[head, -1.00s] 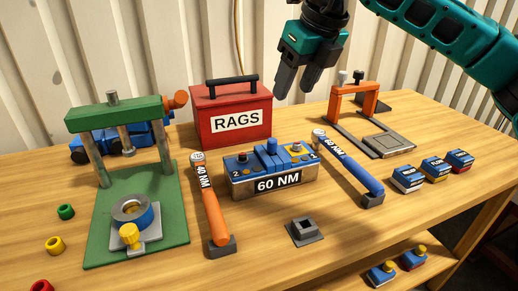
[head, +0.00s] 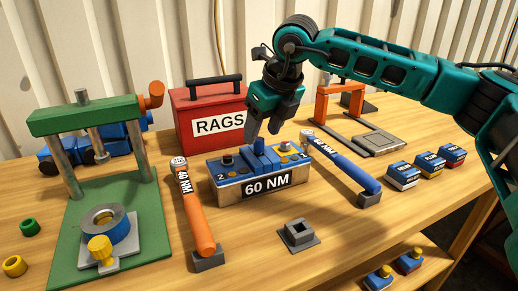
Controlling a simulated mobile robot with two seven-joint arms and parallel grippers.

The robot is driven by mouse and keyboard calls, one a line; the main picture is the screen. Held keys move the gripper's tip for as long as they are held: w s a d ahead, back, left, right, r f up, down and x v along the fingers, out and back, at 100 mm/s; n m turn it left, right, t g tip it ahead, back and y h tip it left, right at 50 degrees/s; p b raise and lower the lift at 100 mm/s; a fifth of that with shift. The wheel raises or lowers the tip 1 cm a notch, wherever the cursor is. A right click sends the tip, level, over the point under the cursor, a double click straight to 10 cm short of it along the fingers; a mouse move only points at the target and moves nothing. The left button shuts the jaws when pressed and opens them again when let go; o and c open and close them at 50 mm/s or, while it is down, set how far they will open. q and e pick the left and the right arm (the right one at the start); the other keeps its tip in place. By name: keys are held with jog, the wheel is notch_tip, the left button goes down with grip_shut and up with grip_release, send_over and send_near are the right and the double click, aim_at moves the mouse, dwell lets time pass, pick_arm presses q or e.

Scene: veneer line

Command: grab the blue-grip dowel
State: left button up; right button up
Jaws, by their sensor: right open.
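The blue-grip dowel (head: 352,172) lies slanted on the bench, right of the 60 NM block. Its lower end rests at a small grey block, and a pale label with "NM" is near its silver upper end. An orange-grip dowel (head: 196,220) marked 40 NM lies left of the block. My right gripper (head: 264,129) is open and points down above the back of the 60 NM block (head: 266,183), left of the blue-grip dowel and apart from it. My left gripper is not in view.
A red RAGS box (head: 207,120) stands behind. A green press (head: 100,200) stands left. An orange frame (head: 340,88) stands back right, with several small labelled blocks (head: 404,176) to the right. A grey square socket (head: 299,236) sits in front; bench around it is clear.

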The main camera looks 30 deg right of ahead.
aim_at(260, 139)
jog(key=x, duration=0.3)
jog(key=shift+w+f, duration=0.1)
jog(key=shift+f, duration=0.3)
jog(key=shift+d, duration=0.1)
grip_shut()
jog(key=shift+r, duration=0.1)
